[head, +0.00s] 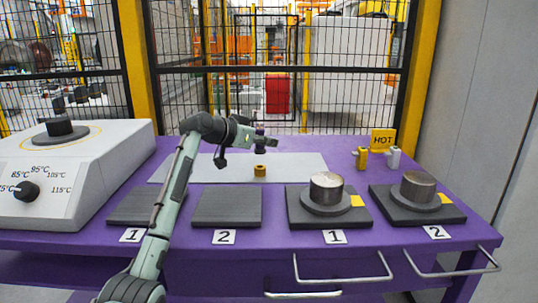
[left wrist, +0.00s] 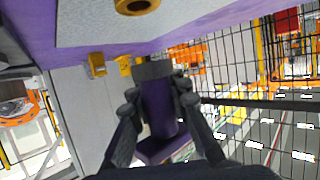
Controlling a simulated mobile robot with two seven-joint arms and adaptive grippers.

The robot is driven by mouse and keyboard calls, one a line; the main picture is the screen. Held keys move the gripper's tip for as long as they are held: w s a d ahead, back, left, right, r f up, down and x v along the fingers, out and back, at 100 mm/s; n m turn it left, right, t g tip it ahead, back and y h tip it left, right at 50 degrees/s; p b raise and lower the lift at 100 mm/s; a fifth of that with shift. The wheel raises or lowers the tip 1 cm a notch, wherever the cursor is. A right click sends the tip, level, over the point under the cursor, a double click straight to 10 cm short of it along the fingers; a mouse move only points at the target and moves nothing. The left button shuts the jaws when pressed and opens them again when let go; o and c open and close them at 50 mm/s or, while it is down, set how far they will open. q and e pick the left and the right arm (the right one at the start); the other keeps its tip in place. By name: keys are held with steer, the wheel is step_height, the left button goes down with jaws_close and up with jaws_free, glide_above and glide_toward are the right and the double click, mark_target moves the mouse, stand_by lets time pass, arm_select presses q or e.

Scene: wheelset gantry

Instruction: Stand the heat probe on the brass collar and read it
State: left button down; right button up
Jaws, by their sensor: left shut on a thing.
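The brass collar (head: 260,171) stands on the light grey mat (head: 305,163) in the middle of the purple table. It also shows at the top edge of the left wrist view (left wrist: 136,5). My left gripper (head: 258,142) is above the collar and shut on the heat probe, a dark purple cylinder (left wrist: 159,108) with a grey end (left wrist: 152,70). The grey end points toward the table. The probe appears apart from the collar, with a gap between them. My right gripper is not in view.
Two dark pads (head: 228,207) lie in front of the mat. Two grey metal wheels (head: 326,187) sit on pads at the right. A yellow block (head: 361,158), a white block (head: 393,157) and a HOT sign (head: 383,139) stand behind. A dial unit (head: 65,175) is at left.

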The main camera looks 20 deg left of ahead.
arm_select(q)
steer(key=shift+f, duration=1.9)
steer(key=shift+f, duration=0.1)
steer(key=shift+f, duration=0.15)
steer(key=c, duration=1.4)
jaws_free()
steer(key=shift+c, duration=0.2)
steer(key=shift+s+a+r, duration=0.15)
steer(key=shift+r, duration=0.15)
steer(key=v, duration=1.1)
steer(key=shift+s+r, duration=0.15)
steer(key=shift+s, duration=0.1)
